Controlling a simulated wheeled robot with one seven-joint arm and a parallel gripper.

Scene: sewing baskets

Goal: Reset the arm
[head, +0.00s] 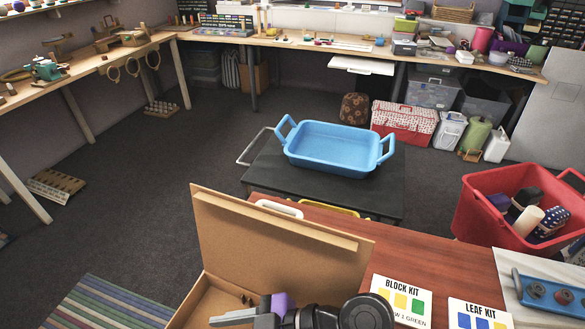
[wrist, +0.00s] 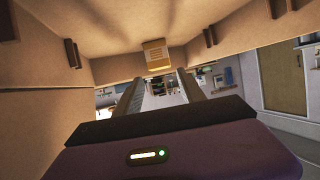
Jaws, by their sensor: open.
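My gripper (head: 234,317) is at the bottom edge of the head view, low over the open cardboard box (head: 277,235), whose lid stands up behind it. Its fingers point left there, and part of the arm is cut off by the frame. In the wrist view my gripper (wrist: 158,92) shows two grey fingers spread apart with nothing between them. Tan cardboard-like walls (wrist: 200,25) with dark brackets surround it. A small tan block (wrist: 154,54) shows beyond the fingertips. I cannot tell whether the gripper touches the box.
A blue tray (head: 333,145) stands on a dark cart behind the box. A red bin (head: 478,212) with several items sits at right. The block kit card (head: 402,299) and leaf kit card (head: 478,314) lie on the wooden table (head: 425,256). Open floor lies at left.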

